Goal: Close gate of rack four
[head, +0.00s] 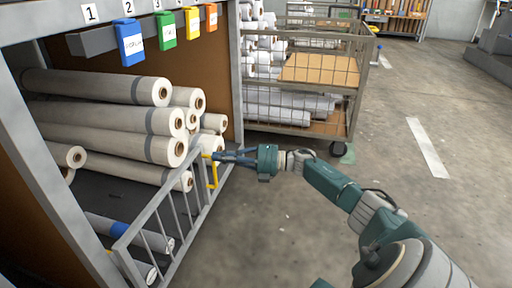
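A grey barred gate (183,203) stands low across the front of a rack with a brown inner wall. It runs from the rack's left post toward its right post. I cannot tell whether it is fully closed. A yellow handle (211,171) sits near the gate's right end. My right gripper (217,156) reaches in from the right, with its dark blue fingers level with the top of the handle. I cannot tell whether the fingers touch or surround it. My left gripper is not in view.
White rolls (112,117) lie stacked in the rack behind the gate. Coloured tags, including a blue one (130,42), hang from the top beam under number labels. A wire cage cart (318,69) stands behind my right gripper. The concrete floor (440,110) at right is clear.

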